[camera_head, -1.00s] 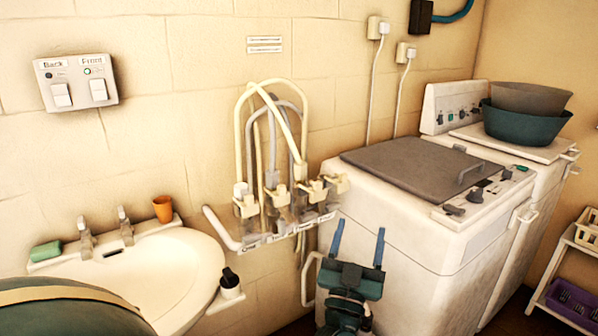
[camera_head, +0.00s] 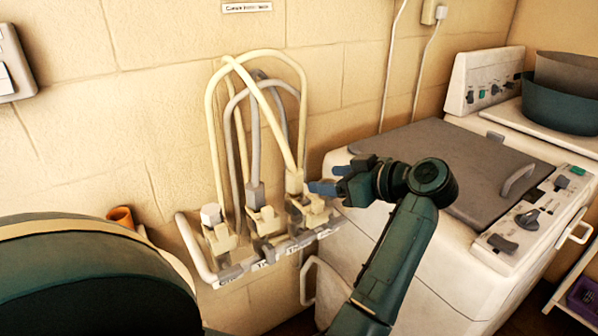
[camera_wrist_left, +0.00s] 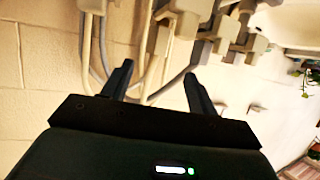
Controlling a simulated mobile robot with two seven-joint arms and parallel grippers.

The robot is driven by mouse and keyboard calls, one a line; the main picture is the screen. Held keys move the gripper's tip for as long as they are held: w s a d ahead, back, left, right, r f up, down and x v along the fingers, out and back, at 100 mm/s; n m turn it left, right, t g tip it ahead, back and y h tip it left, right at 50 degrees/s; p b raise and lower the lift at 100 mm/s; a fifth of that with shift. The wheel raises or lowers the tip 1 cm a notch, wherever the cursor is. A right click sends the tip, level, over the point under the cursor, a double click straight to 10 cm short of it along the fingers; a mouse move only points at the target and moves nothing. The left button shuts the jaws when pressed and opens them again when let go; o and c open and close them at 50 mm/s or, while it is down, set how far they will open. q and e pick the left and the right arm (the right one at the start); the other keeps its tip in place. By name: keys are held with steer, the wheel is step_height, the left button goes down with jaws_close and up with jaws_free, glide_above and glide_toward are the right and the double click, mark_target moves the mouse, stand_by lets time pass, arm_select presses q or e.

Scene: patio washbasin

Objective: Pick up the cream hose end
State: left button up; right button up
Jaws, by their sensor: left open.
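A cream hose (camera_head: 301,115) loops up against the wall beside a grey hose (camera_head: 255,150). One cream hose end (camera_head: 294,181) sits in a cream clip at the right of the rack; a pale end (camera_head: 210,214) sits at the left. My left gripper (camera_head: 325,180) is open, its fingertips pointing left, close beside the right-hand clip. I cannot tell whether they touch it. In the left wrist view, the open fingers (camera_wrist_left: 158,82) frame cream and grey hoses (camera_wrist_left: 163,50), with nothing clearly held. My right gripper is not in view.
The hoses stand in a wall rack with a white rail (camera_head: 192,246). A white machine with a grey lid (camera_head: 440,165) stands close on the right, under my left arm. An orange cup (camera_head: 120,215) is at the left.

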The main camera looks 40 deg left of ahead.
mark_target(289, 178)
arm_select(q)
steer(key=p+x, duration=0.1)
steer(key=x, duration=0.6)
steer(key=shift+w+p+x, duration=0.2)
steer(key=shift+p+x, duration=0.5)
steer(key=shift+x, duration=2.35)
steer(key=shift+f, duration=0.15)
steer(key=shift+c, duration=0.3)
steer(key=c, duration=1.1)
